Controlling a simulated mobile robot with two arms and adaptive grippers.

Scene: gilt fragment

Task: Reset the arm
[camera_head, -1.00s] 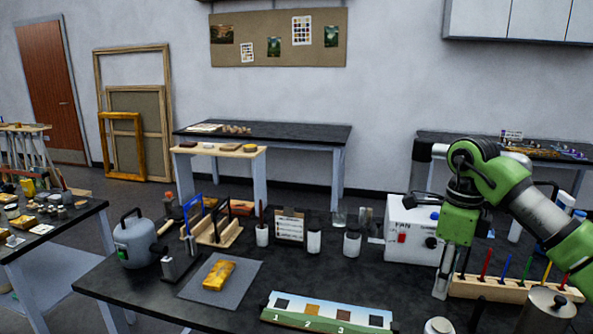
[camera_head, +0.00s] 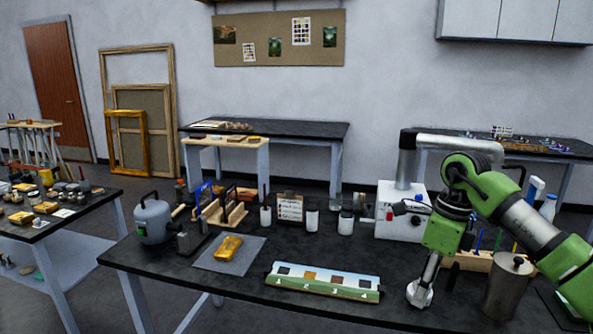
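My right arm (camera_head: 510,215), green and grey, reaches in from the right edge over the dark workbench. Its gripper (camera_head: 428,275) points down near the bench's front right part. Its tip overlaps a small pale, round-topped jar (camera_head: 420,295) in the picture. I cannot tell whether they touch, or whether the fingers are open or shut. My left arm and gripper are out of view.
Around the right arm are a white fan box (camera_head: 395,213), a wooden rack (camera_head: 464,261) and a metal canister (camera_head: 505,290).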

